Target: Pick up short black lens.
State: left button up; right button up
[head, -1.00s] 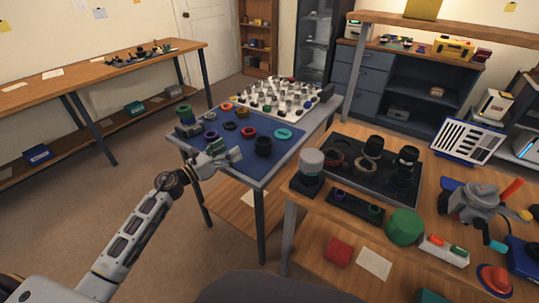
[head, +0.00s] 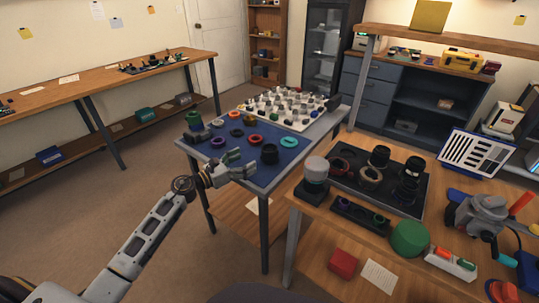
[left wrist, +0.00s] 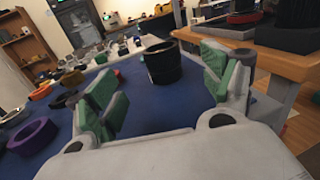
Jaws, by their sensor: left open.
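The short black lens (head: 269,154) stands upright on the blue mat (head: 222,153), near the mat's right front edge. In the left wrist view the black lens (left wrist: 163,63) is beyond and between my spread fingers, with a gap between it and them. My left gripper (head: 243,165) is open and empty, just left of and nearer than the lens. Its green finger pads (left wrist: 155,90) show on both sides in the left wrist view. My right gripper is not in view.
Several coloured rings, such as a red ring (head: 256,140) and a teal ring (head: 289,142), lie around the lens on the mat. A white tray (head: 318,117) of small parts is behind. A wooden bench with a black tray (head: 345,185) stands to the right.

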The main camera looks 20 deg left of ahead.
aim_at(269, 148)
pick_arm(q)
jog(key=shift+x, duration=3.35)
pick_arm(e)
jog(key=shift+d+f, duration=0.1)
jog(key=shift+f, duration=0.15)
pick_arm(q)
jog(key=shift+w, duration=0.1)
jog(key=shift+x, duration=2.55)
jog(key=shift+r, duration=0.1)
jog(key=c, duration=1.3)
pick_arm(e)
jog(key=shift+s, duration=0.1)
